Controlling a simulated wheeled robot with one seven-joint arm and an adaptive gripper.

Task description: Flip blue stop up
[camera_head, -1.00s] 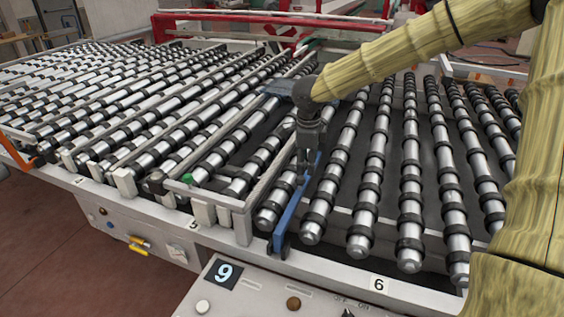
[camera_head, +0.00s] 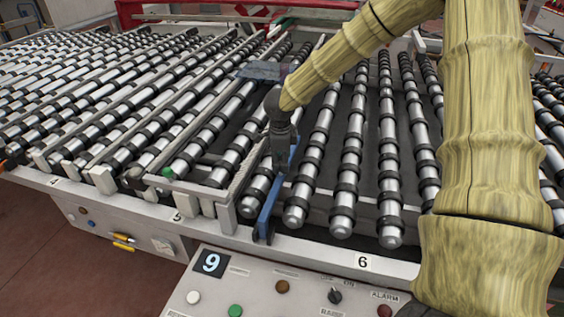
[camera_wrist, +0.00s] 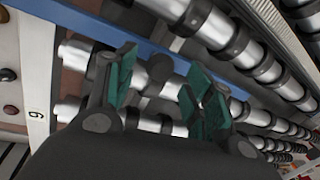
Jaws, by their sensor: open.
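The blue stop (camera_head: 267,213) is a long flat bar lying along the gap between two rollers, its near end at the front rail by the 6 label. My gripper (camera_head: 281,163) is over the bar's farther part, pointing down; its fingertips are hard to make out in the head view. In the wrist view the blue stop (camera_wrist: 138,42) crosses the top of the picture, just past the fingertips. There my gripper (camera_wrist: 158,88) shows two green-padded fingers spread apart with nothing between them. I cannot tell whether a finger touches the bar.
Rows of metal rollers with black rings (camera_head: 350,165) lie on both sides of the stop. A grey upright bracket (camera_head: 228,214) stands just left of it. A control panel (camera_head: 262,284) with buttons and a switch is in front.

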